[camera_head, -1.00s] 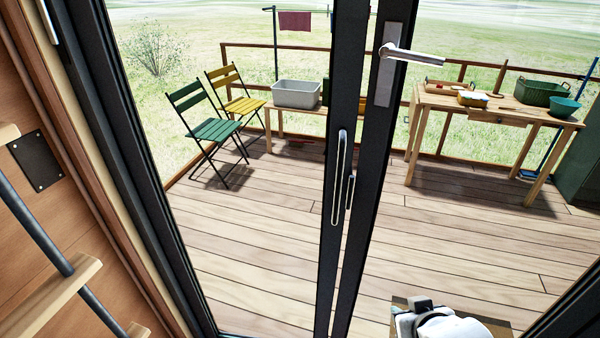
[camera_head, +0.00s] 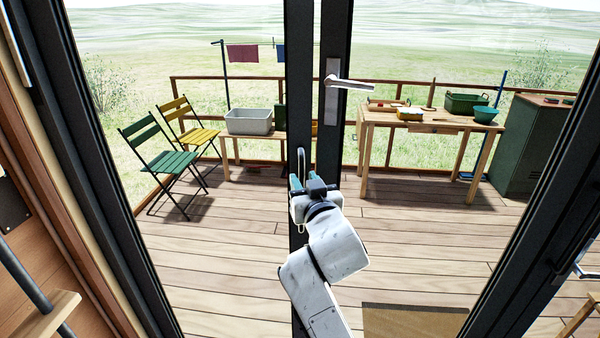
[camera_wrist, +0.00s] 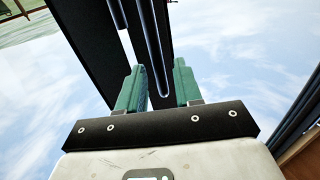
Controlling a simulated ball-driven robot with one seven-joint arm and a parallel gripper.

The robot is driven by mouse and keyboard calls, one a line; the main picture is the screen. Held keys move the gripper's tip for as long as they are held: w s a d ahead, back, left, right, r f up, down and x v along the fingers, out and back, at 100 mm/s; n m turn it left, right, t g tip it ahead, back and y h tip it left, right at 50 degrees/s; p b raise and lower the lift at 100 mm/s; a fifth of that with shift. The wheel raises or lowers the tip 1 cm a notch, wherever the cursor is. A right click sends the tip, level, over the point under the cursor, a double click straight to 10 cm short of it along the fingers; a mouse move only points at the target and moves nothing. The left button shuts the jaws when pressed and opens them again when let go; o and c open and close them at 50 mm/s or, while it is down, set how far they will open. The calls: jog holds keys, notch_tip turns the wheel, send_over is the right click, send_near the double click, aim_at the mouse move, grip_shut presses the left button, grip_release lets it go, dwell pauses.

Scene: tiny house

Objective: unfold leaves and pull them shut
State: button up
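Two dark-framed glass door leaves meet near the middle of the head view: the left leaf's stile (camera_head: 299,80) and the right leaf's stile (camera_head: 331,150) stand side by side. A silver lever handle (camera_head: 345,84) sits on the right stile. A slim upright pull handle (camera_head: 301,158) is on the left stile, its lower part hidden by my gripper (camera_head: 306,184). In the wrist view, my gripper's teal fingers (camera_wrist: 163,86) are parted. The pull handle's rounded end (camera_wrist: 163,90) appears between them, with gaps either side; I cannot tell its depth.
Beyond the glass is a plank deck (camera_head: 230,265) with a green chair (camera_head: 165,155), a yellow chair (camera_head: 185,120), a grey tub (camera_head: 249,121) and a wooden table (camera_head: 430,122). Dark frame posts stand left (camera_head: 110,190) and right (camera_head: 520,190). A ladder (camera_head: 45,315) is at lower left.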

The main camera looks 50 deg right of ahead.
aim_at(302, 177)
jog(key=shift+x, duration=1.6)
jog(key=shift+d, duration=0.1)
grip_shut()
jog(key=shift+f, duration=0.1)
